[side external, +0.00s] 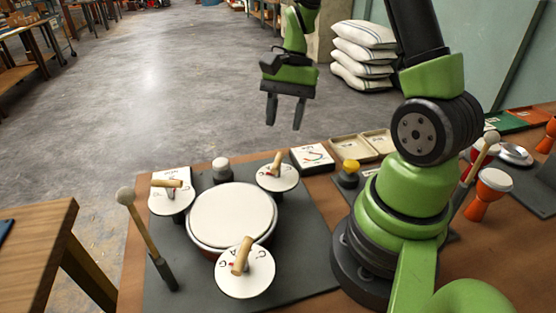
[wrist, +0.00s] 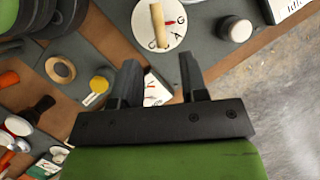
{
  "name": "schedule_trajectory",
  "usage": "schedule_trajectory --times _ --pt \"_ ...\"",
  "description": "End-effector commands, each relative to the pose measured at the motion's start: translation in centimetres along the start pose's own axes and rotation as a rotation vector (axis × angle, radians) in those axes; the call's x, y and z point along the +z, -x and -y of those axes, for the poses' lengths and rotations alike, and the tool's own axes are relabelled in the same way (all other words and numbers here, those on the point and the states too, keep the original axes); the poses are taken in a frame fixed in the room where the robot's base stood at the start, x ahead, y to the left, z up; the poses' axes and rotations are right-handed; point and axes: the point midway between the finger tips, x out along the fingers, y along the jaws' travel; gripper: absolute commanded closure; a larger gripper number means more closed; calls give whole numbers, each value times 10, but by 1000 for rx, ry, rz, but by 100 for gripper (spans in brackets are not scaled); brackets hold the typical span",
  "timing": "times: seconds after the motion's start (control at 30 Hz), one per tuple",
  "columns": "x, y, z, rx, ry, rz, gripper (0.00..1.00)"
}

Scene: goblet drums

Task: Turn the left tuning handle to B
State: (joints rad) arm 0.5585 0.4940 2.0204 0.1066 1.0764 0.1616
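Three white dials with wooden handles surround a drum (side external: 231,218). One dial (side external: 165,205) is at the left, one (side external: 290,182) at the back right and one (side external: 244,284) at the front. Their handles are the left handle (side external: 168,184), back-right handle (side external: 277,162) and front handle (side external: 241,257). The wrist view shows one dial (wrist: 174,33) with letters including G and A, a red mark and its handle (wrist: 158,25). I cannot read the left dial's setting. My gripper (side external: 285,122) is open and empty, high above and beyond the drum, touching no handle. Its fingers also show in the wrist view (wrist: 160,78).
A white-topped knob (side external: 220,166) stands between the left and back-right dials. A mallet (side external: 141,228) stands upright at the left. A yellow knob (side external: 350,166), a picture card (side external: 312,158) and shallow trays (side external: 352,149) lie right of the drum. Small orange drums (side external: 487,195) stand at far right.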

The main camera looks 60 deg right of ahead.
Motion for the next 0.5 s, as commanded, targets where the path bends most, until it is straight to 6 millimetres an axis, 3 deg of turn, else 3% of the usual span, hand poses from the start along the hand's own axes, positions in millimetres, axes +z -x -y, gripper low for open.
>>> schedule_trajectory --times 0.3,0.5 --pt "2 -59 -1 6 1 5 60" --pt "1 -82 0 2 2 1 60"
